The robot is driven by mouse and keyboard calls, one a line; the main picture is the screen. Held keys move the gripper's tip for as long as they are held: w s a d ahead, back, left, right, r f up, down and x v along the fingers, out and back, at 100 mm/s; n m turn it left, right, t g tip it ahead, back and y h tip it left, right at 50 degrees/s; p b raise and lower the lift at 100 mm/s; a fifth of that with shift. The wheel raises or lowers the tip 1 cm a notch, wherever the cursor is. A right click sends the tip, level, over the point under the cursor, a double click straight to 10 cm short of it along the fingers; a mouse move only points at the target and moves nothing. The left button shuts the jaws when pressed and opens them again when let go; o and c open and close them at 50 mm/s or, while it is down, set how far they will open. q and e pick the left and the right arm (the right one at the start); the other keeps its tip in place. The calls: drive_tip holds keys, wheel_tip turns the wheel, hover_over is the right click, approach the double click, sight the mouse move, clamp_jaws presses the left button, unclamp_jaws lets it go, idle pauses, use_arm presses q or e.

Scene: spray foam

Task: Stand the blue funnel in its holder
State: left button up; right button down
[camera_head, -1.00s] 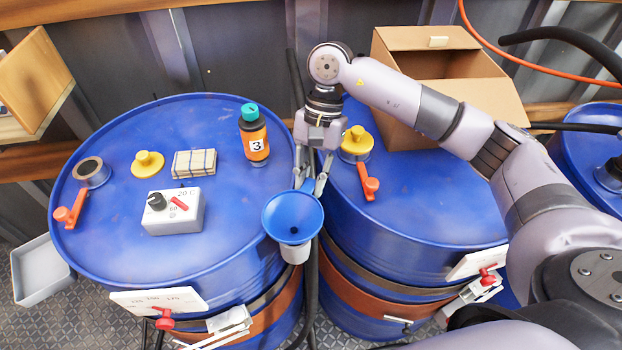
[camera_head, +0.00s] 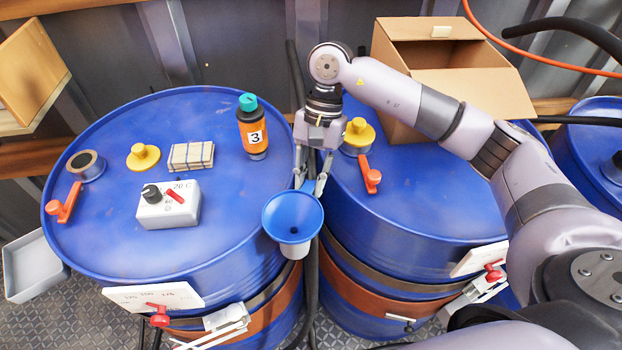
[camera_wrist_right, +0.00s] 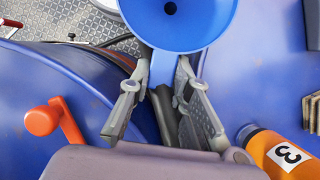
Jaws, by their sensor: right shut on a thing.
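The blue funnel (camera_head: 292,215) is mouth-up at the right front edge of the left drum, above the gap between two drums. It also shows in the right wrist view (camera_wrist_right: 190,35). My right gripper (camera_head: 311,187) is behind it, pointing down, shut on the funnel's blue tab. In the right wrist view, the tab runs between the fingers (camera_wrist_right: 160,85). A whitish cup (camera_head: 295,251), which looks like the holder, shows just under the funnel; I cannot tell whether the funnel is seated in it. The spout is hidden. My left gripper is not in view.
The left drum (camera_head: 100,245) carries an orange bottle (camera_head: 253,130), a grey dial box (camera_head: 168,205), a striped block (camera_head: 191,156) and a yellow cap (camera_head: 143,156). On the right drum (camera_head: 430,210) are a red-handled valve (camera_head: 370,175) and an open cardboard box (camera_head: 455,80).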

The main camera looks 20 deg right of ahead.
drive_tip(key=shift+f+b, duration=0.4)
drive_tip(key=shift+f, duration=0.1)
drive_tip(key=c, duration=1.4)
unclamp_jaws()
drive_tip(key=v, duration=1.2)
